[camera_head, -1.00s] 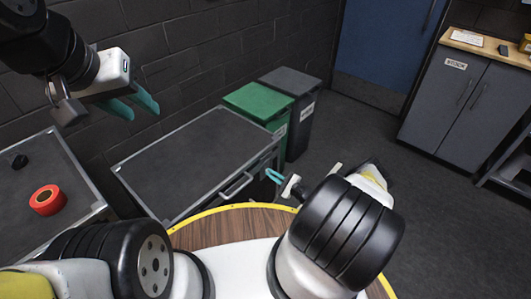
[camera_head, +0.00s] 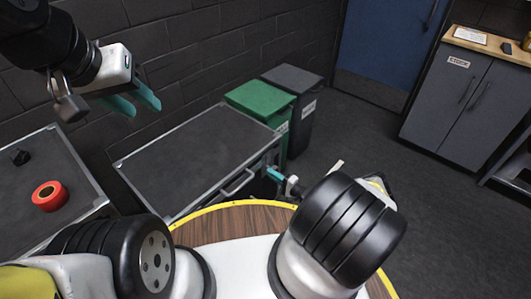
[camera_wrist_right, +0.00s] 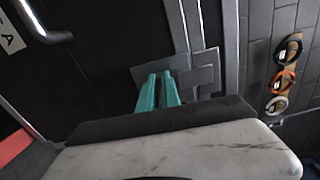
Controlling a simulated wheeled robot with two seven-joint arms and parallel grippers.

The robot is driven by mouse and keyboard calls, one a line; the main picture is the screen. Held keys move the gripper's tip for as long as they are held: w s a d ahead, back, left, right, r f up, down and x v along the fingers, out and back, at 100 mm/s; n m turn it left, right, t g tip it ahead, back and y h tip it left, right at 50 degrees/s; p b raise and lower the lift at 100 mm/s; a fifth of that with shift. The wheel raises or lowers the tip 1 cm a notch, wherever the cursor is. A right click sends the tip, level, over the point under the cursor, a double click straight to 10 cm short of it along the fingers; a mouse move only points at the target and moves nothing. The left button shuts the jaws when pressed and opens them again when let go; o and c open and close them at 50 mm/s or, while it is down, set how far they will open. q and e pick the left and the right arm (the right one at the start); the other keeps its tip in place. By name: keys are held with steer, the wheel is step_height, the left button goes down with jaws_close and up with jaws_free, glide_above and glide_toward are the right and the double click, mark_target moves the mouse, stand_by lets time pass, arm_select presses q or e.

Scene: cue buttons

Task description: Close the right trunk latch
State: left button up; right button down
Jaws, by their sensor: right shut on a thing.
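The black trunk (camera_head: 195,155) with grey metal edging stands beyond the wooden round top, its handle (camera_head: 237,183) on the front face. The right latch (camera_wrist_right: 203,78) shows in the right wrist view as a grey metal plate on the dark face. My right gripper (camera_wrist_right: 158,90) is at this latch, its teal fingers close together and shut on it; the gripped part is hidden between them. In the head view my right gripper (camera_head: 274,174) is small at the trunk's front right corner. My left gripper (camera_head: 135,104) is open and empty, raised at the upper left.
Green (camera_head: 262,97) and dark grey (camera_head: 292,79) bins stand behind the trunk. A red tape roll (camera_head: 50,196) lies on another dark case at the left. Coloured rings (camera_wrist_right: 283,80) hang on the wall in the wrist view. The floor at the right is clear.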

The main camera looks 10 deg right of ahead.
steer(key=shift+d+f+n, duration=0.2)
steer(key=shift+d+n, duration=0.15)
steer(key=shift+n, duration=0.05)
steer(key=c, duration=1.6)
jaws_free()
steer(key=shift+w, duration=0.1)
steer(key=shift+o, duration=0.2)
steer(key=shift+a+r, duration=0.1)
steer(key=v, duration=0.8)
